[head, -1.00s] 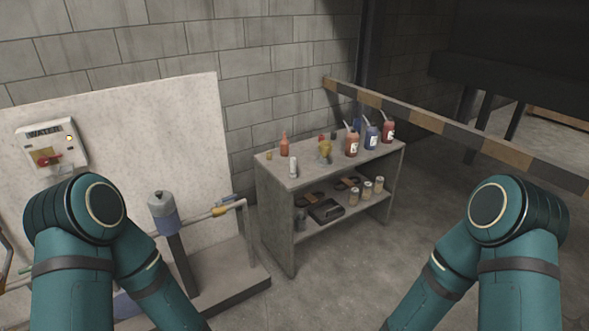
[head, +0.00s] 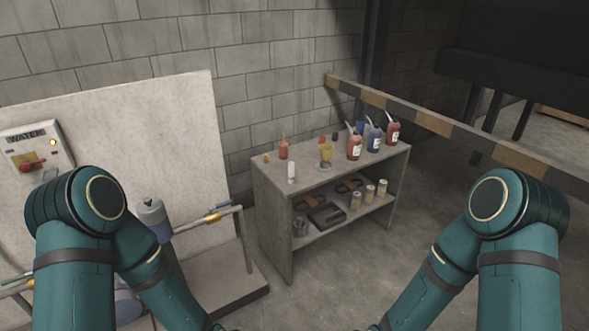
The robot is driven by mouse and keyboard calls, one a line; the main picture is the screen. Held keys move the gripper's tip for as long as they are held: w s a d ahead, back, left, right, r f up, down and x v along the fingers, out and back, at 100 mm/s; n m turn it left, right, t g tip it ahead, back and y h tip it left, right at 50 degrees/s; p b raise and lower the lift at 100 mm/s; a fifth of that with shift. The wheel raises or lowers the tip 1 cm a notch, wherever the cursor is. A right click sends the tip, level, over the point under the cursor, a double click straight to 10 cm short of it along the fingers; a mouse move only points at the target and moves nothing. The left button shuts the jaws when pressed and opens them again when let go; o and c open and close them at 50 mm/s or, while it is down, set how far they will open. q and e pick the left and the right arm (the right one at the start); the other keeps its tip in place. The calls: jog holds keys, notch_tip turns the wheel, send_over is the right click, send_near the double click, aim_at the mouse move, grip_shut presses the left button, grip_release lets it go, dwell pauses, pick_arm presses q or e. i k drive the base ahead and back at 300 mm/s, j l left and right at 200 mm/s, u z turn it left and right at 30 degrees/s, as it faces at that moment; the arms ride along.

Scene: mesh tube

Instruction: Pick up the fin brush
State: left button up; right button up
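I cannot tell for certain which item is the fin brush. Small dark and brown items lie on the lower shelf of a grey two-level shelf unit (head: 273,232), including a brown-and-black item (head: 349,185) at the back and a dark flat item (head: 327,215) in front. On its top a yellow item (head: 325,152) stands near the middle, with a white cylinder (head: 291,172) to its left. All are too small to make out. Both my arms reach down out of the bottom of the view, and neither gripper shows.
Several bottles stand on the top's right side, including a blue one (head: 374,138); several small jars (head: 369,193) stand below. A striped barrier rail (head: 433,122) runs behind to the right. A plinth with pipes (head: 215,283) is left. Floor (head: 345,285) in front is clear.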

aim_at(291, 180)
jog(key=i+l, duration=0.2)
jog(key=i, duration=0.25)
jog(key=i+l, duration=0.15)
jog(key=i, duration=0.25)
jog(key=i+l, duration=0.2)
jog(key=i, duration=0.25)
